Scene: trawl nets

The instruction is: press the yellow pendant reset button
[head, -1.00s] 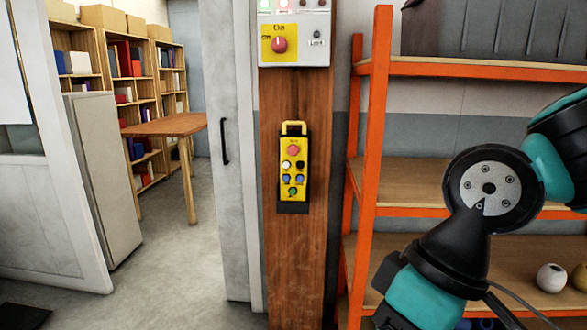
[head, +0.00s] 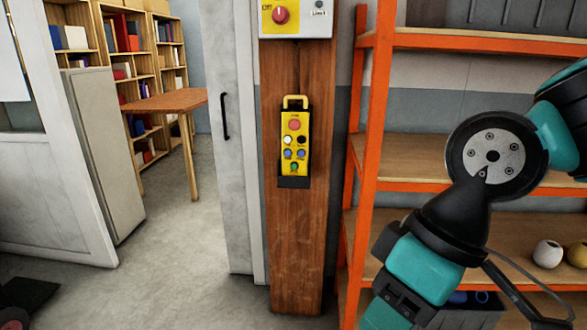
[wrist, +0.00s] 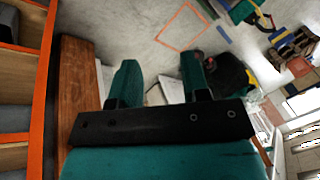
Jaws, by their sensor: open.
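The yellow pendant (head: 284,170) hangs upright on a wooden post in the middle of the head view. Its face carries a large red button at the top, then white and black ones, two blue ones and a green one at the bottom. I cannot make out a separate yellow button against the yellow body. My gripper (wrist: 159,72) shows in the wrist view with its two teal fingers apart and nothing between them. Its fingers are outside the head view, where my arm is at the right. The pendant does not show in the wrist view.
The wooden post (head: 297,235) also shows at the left of the wrist view (wrist: 78,85). A grey control box (head: 318,24) with a red knob sits above the pendant. An orange shelf rack (head: 377,110) stands right of the post. Open floor (head: 190,250) lies to the left.

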